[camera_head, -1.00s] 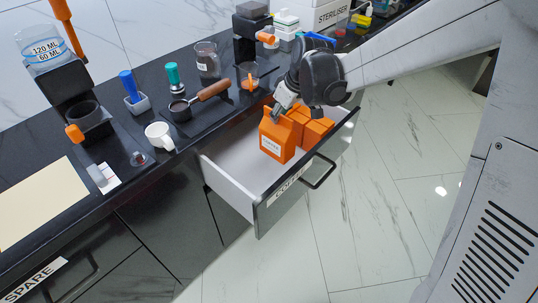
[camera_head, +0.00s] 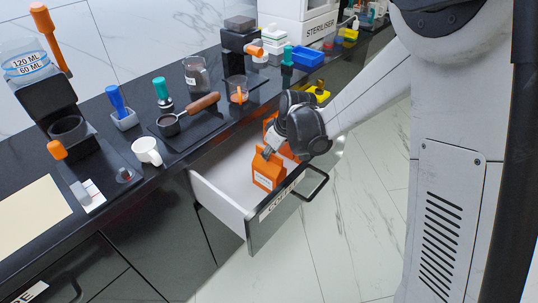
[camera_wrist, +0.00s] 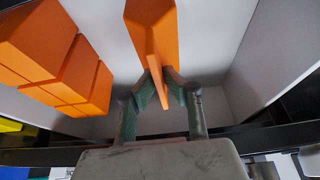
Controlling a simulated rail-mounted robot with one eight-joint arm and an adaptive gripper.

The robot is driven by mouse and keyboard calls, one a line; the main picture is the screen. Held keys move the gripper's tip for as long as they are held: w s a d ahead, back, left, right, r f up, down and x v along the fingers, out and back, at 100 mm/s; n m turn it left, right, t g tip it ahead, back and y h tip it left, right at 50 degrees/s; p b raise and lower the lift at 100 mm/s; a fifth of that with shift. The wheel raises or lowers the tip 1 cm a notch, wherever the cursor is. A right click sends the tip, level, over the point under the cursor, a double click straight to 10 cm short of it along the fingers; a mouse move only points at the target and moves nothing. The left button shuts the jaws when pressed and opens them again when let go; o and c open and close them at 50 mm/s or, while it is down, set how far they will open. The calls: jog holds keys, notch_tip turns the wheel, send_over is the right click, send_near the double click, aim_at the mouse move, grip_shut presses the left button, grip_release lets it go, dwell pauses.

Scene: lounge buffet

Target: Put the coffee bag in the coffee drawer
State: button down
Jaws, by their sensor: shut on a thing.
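The orange coffee bag (camera_head: 267,172) is in the open coffee drawer (camera_head: 220,203), near its front panel. My gripper (camera_head: 268,152) reaches down from above at the bag's top. In the wrist view my gripper (camera_wrist: 164,88) has its two fingers closed on the folded top edge of the coffee bag (camera_wrist: 150,35). Whether the bag's base rests on the drawer floor is hard to tell. The drawer's white floor (camera_wrist: 107,20) shows around the bag in the wrist view.
Several orange blocks (camera_wrist: 55,55) sit to one side in the drawer; my gripper partly hides them in the head view. The drawer's left part is bare. A white cup (camera_head: 147,151) and a portafilter (camera_head: 190,112) stand on the black counter above.

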jog(key=shift+f, duration=0.15)
jog(key=c, duration=1.9)
grip_release()
jog(key=shift+o, duration=0.2)
jog(key=p+v, duration=0.2)
jog(key=v, duration=1)
jog(key=shift+r, duration=0.25)
